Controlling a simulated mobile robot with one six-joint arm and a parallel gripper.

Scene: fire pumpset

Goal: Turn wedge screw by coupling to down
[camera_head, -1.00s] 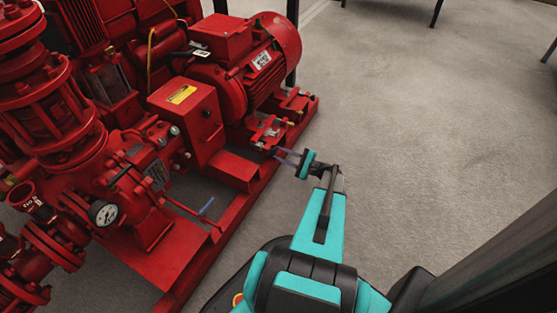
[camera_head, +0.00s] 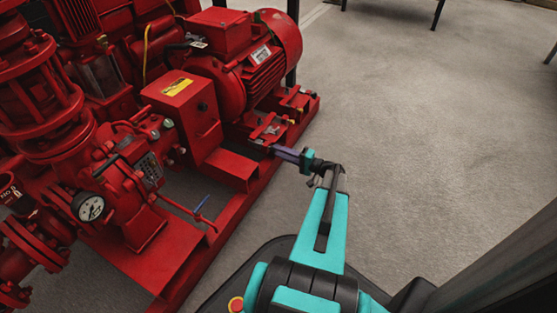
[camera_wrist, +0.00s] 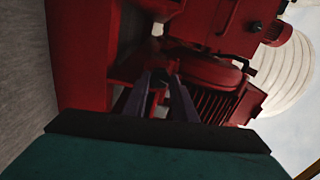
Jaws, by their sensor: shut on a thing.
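The wedge screw is a small dark piece (camera_wrist: 158,78) between my fingertips in the wrist view, at the motor's red foot mount. My gripper (camera_head: 273,149) has purple-grey fingers and a teal body, and reaches in from the right at the base's near edge. In the wrist view my gripper (camera_wrist: 158,86) is shut on the screw, with a finger on either side. The fingers hide most of the screw in the head view. The red coupling guard (camera_head: 186,108) with a yellow label stands to the left of the fingertips.
The red motor (camera_head: 265,62) sits above and behind the fingertips. The red base frame (camera_head: 238,210) runs along the pumpset's near side. The grey floor (camera_head: 420,140) to the right is clear.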

